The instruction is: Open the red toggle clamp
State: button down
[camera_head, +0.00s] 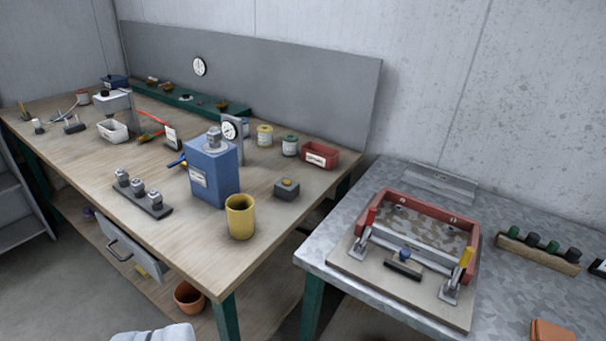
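The red toggle clamp (367,222) is a small metal clamp with a red handle. It stands at the front left corner of a red frame (428,206) on a beige board (382,283). Its handle points up and leans slightly; I cannot tell whether its arm presses on the frame. A matching clamp with a yellow handle (467,257) stands at the front right corner. A metal bar with a blue knob (404,253) and a black grip (403,270) lies between them. My gripper's fingers do not show. A pale grey part, perhaps of my arm, shows at the lower left edge.
The board lies on a grey metal-topped table (345,207). A rack of dark-capped bottles (539,252) and an orange block (552,331) are to its right. A wooden bench (95,165) at left holds a blue canister (212,172), yellow cup (240,217) and red bin (320,155).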

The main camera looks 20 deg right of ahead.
aim_at(371, 214)
jog(key=z, duration=0.2)
jog(key=i, duration=1.45)
jog(key=z, duration=0.9)
jog(key=i, duration=0.45)
jog(key=z, duration=0.35)
jog(key=k, duration=0.9)
jog(key=z, duration=0.2)
jog(key=i, duration=0.9)
jog(key=u, duration=0.1)
